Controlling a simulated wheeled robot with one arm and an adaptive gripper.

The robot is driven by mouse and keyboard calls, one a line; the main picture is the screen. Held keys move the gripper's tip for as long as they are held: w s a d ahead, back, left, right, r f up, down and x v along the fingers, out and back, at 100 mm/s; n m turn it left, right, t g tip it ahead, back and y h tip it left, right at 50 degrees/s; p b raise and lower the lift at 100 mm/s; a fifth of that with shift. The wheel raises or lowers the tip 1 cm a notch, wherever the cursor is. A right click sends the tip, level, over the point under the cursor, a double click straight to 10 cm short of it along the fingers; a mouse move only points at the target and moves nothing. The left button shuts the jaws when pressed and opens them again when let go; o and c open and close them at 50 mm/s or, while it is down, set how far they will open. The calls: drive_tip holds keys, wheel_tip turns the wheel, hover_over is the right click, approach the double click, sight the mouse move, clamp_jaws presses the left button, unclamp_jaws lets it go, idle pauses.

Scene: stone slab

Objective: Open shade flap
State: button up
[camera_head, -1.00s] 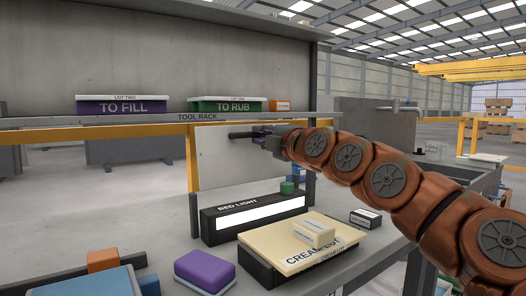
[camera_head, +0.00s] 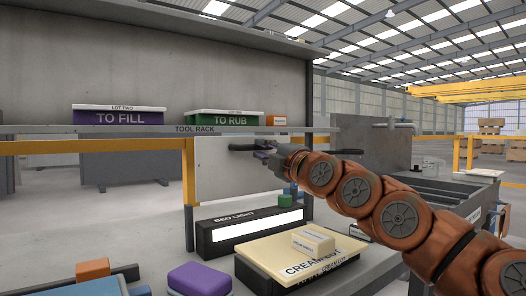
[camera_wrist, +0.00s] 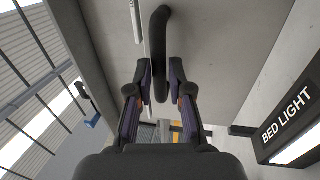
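The shade flap appears to be the pale grey panel (camera_head: 222,180) hanging below the tool rack. It hangs near upright, and I cannot tell whether it is tilted. A dark bar handle (camera_head: 243,147) runs across its upper part. My gripper (camera_head: 266,154) is at the right end of this handle. In the wrist view the curved black handle (camera_wrist: 161,50) lies between the two fingers of my gripper (camera_wrist: 161,80). The panel (camera_wrist: 225,45) fills the upper middle there.
The rack shelf (camera_head: 165,130) holds a purple bin (camera_head: 118,117), a green bin (camera_head: 223,118) and an orange box (camera_head: 277,121). A purple block (camera_head: 199,280) lies in front.

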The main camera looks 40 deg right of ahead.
drive_tip(key=o, duration=0.3)
drive_tip(key=shift+o, duration=0.2)
drive_tip(key=shift+r, duration=0.1)
